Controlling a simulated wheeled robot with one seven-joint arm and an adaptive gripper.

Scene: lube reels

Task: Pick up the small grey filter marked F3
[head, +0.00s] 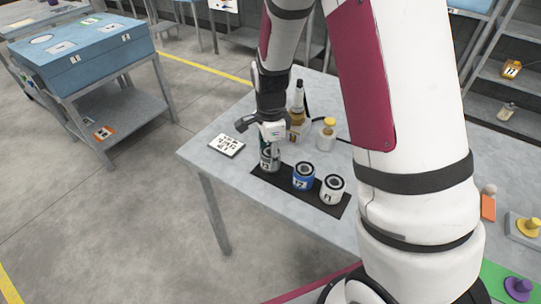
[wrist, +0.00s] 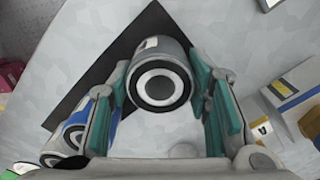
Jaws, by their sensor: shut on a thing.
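The small grey filter marked F3 (head: 269,159) stands upright at the left end of a black mat (head: 329,208) on the grey table. My gripper (head: 268,145) comes down over it from above and is shut on it. In the wrist view the grey filter (wrist: 160,76) shows its round top with a dark centre, and the pads of my gripper (wrist: 165,100) press on both sides of it. I cannot tell whether its base touches the mat.
A blue filter (head: 303,178) and a white filter (head: 332,189) stand to the right on the mat. A marked white card (head: 227,144) lies to the left. An amber bottle (head: 297,122) and a yellow-capped jar (head: 326,134) stand behind. The table's front left is clear.

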